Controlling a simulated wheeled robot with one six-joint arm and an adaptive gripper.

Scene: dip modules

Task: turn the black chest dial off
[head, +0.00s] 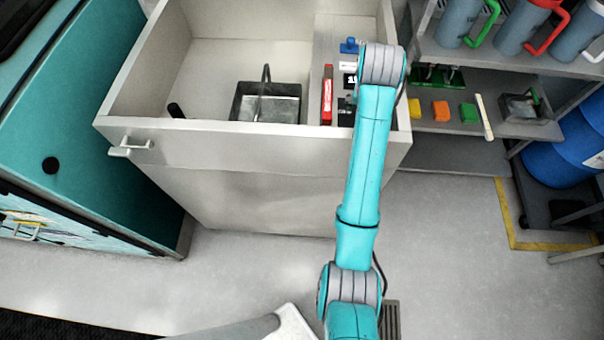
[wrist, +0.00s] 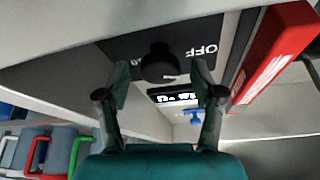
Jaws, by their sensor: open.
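The black dial (wrist: 158,60) is in the wrist view, a round knob on a dark panel (wrist: 125,48) marked OFF at its right in the picture. A small white mark shows on the knob's lower right edge. My gripper (wrist: 162,80) is open, with one finger on each side of the knob in the picture. No contact with the knob can be made out. In the head view the dark panel (head: 346,112) shows partly beside my arm, inside the right end of the open grey chest (head: 255,131); my arm hides the dial and gripper there.
A lit display (wrist: 175,97) and a blue part (wrist: 193,115) lie beyond the dial. A red block (wrist: 275,52) stands close on the right. A metal basket (head: 268,104) sits in the chest. Shelves with mugs (head: 524,26) and coloured blocks (head: 441,111) stand at right.

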